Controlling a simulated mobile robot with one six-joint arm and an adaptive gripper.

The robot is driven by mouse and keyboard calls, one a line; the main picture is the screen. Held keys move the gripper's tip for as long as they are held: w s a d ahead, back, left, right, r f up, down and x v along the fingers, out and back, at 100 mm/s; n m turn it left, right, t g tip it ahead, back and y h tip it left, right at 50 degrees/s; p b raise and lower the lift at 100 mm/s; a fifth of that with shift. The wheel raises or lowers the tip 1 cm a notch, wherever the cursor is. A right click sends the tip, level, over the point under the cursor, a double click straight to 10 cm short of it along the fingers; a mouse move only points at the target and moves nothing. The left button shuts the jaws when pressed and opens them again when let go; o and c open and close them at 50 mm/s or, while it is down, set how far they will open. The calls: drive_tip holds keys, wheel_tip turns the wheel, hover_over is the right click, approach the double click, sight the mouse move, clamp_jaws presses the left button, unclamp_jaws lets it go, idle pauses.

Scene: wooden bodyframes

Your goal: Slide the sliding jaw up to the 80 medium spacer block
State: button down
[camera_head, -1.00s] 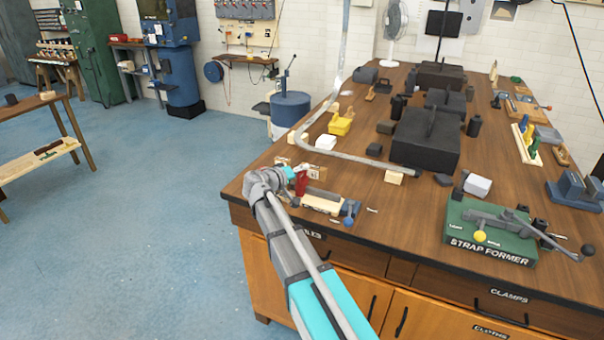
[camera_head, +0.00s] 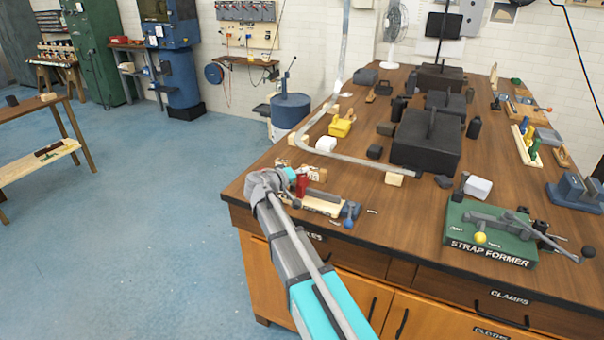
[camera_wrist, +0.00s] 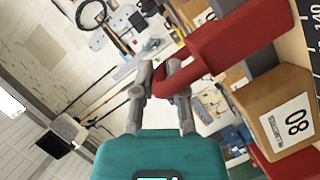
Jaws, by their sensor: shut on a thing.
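The red sliding jaw (camera_wrist: 237,42) fills the upper right of the wrist view, and it shows small in the head view (camera_head: 302,185) at the table's front left corner. My gripper (camera_wrist: 168,82) is shut on the jaw's rounded red grip end. The 80 medium spacer block (camera_wrist: 285,118), wooden with a white "80" label, lies below the jaw in the wrist view, beside a grey bar (camera_wrist: 262,62). I cannot tell whether jaw and block touch. Another red part (camera_wrist: 288,165) shows under the block. In the head view my gripper hides part of the fixture.
The fixture's wooden base (camera_head: 322,207) lies by the table's front edge, with a blue part (camera_head: 350,211) at its right end. A bent metal strip (camera_head: 350,157) runs behind it. A green strap former (camera_head: 490,235) stands to the right.

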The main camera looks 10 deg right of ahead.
drive_tip(key=w+a, duration=0.1)
drive_tip(key=a, duration=0.1)
drive_tip(key=w+a, duration=0.2)
drive_tip(key=shift+w+a, duration=0.2)
drive_tip(key=shift+a, duration=0.15)
drive_tip(key=c, duration=0.7)
unclamp_jaws()
drive_tip(key=shift+s+d, duration=0.1)
drive_tip(key=shift+d, duration=0.05)
